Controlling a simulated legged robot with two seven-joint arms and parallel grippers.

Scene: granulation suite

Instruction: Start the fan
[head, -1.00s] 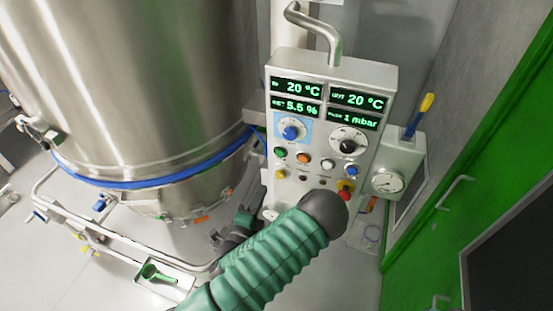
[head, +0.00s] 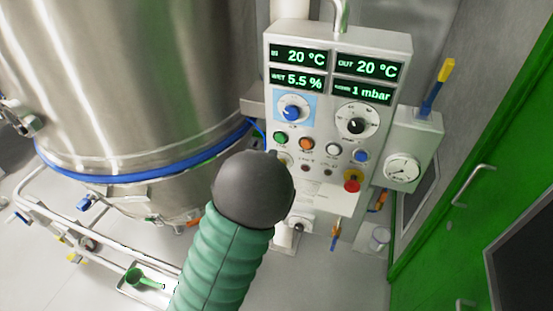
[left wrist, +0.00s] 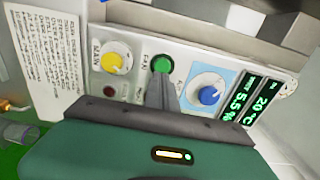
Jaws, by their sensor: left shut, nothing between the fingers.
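The control panel (head: 318,130) stands upright beside the steel vessel. Its green button (head: 280,138), with a label that looks like FAN in the left wrist view, is at the left of a button row; it also shows in the left wrist view (left wrist: 162,64). My left gripper (left wrist: 161,84) is shut and empty, its tips right at the lower edge of the green button in that view; I cannot tell whether they touch. In the head view my own arm hides most of this gripper. My right gripper is not in view.
A blue knob (left wrist: 208,90) and a yellow knob (left wrist: 114,62) flank the green button. An orange button (head: 306,144) and a red mushroom button (head: 352,180) are to its right in the head view. The steel vessel (head: 120,80) stands left, a green door frame (head: 470,170) right.

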